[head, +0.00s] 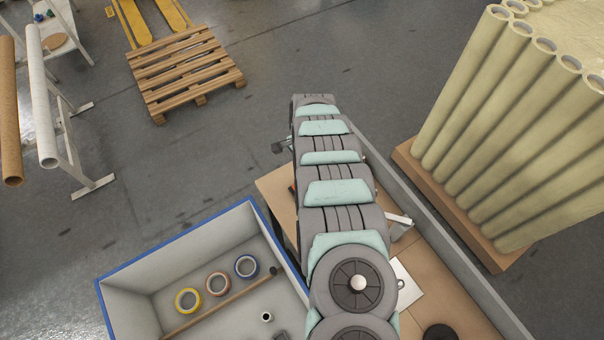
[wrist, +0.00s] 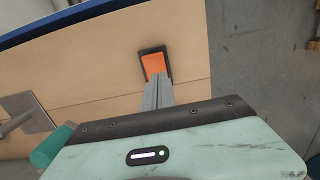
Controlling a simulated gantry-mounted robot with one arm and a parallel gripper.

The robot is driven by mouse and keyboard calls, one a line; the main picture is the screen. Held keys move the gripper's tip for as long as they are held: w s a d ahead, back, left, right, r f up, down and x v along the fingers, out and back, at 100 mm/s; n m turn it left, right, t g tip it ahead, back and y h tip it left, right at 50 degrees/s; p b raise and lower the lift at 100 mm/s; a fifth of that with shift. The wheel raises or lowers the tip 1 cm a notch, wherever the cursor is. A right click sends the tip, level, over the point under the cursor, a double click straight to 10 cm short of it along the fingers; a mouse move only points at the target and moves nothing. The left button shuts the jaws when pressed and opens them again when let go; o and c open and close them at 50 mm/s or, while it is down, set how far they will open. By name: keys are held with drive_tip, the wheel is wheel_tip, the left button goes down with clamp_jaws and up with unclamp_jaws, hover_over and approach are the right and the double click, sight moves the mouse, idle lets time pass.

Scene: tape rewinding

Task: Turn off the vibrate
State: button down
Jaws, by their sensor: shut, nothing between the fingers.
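An orange rocker switch (wrist: 156,64) in a black frame is set on the tan wooden surface (wrist: 100,65) in the wrist view. I take it for the vibrate switch; no label is legible. My gripper (wrist: 157,82) is shut and empty, with its narrow grey fingers pointing at the switch. The fingertips overlap the switch's near edge in the picture; I cannot tell whether they touch it. In the head view my arm hides the gripper and most of the area around the switch.
A blue-rimmed grey box (head: 130,288) holds yellow (head: 188,300), pinkish (head: 218,284) and blue (head: 246,266) tape rolls. A metal plate (wrist: 30,118) lies left of my gripper. Tall pale rolls (head: 510,120) stand at right; a wooden pallet (head: 185,72) lies on open floor.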

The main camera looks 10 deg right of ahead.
wheel_tip(320, 180, up, 8)
drive_tip(key=b, duration=0.2)
drive_tip(key=shift+d, duration=0.2)
drive_tip(key=shift+w, duration=0.1)
